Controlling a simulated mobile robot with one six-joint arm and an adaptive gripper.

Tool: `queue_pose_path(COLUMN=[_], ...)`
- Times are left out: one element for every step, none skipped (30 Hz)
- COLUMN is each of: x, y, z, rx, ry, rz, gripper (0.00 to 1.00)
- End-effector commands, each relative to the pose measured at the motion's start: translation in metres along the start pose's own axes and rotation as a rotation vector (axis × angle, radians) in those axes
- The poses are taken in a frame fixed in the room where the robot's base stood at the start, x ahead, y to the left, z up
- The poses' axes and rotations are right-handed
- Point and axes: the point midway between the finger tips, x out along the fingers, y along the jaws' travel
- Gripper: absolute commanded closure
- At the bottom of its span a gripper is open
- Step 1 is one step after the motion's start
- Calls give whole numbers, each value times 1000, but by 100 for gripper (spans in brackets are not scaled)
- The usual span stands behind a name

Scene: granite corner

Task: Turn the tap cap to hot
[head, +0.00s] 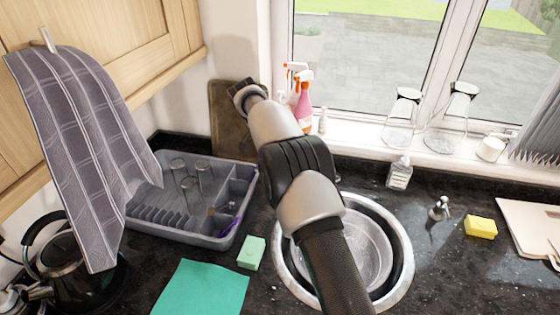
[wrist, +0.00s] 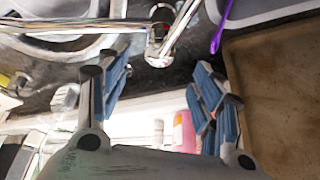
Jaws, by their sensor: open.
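The chrome tap (wrist: 165,38) shows at the top middle of the wrist view, with a long spout running left across a sink basin and a slanted bar rising to the right. A rounded chrome end (wrist: 157,55), possibly its cap, lies lowest on it. My gripper (wrist: 160,68) is open and empty, its blue-padded fingers spread left and right of the tap in the picture. No contact is visible. In the head view, my arm crosses the sink (head: 402,262) and hides the tap; the gripper's fingers cannot be made out there.
A grey dish rack (head: 185,236) with glasses stands left of the arm. A brown board (head: 228,125) leans behind it, also at right in the wrist view (wrist: 280,85). Pink spray bottle (head: 303,108), soap bottle (head: 399,174) and glass jars (head: 402,120) are near the window.

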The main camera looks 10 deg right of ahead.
Motion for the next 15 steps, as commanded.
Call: queue_pose_path(x=[-9, -14, -19, -22, -24, -27, -29, -30, -31, -32, -32, -32, -32, -32, -32], y=[0, 0, 0, 0, 0, 0, 0, 0, 0, 0, 0, 0, 0, 0, 0], z=[0, 0, 0, 0, 0, 0, 0, 0, 0, 0, 0, 0, 0, 0, 0], rx=[0, 0, 0, 0, 0, 0, 0, 0, 0, 0, 0, 0, 0, 0, 0], ry=[0, 0, 0, 0, 0, 0, -1, -1, -1, -1, -1, -1, -1, -1, -1], rz=[-1, -2, -1, 0, 1, 1, 1, 1, 1, 1, 2, 2, 2, 2, 2], gripper=[40, 40, 40, 40, 40, 40, 40, 40, 40, 40, 40, 40, 40, 40, 40])
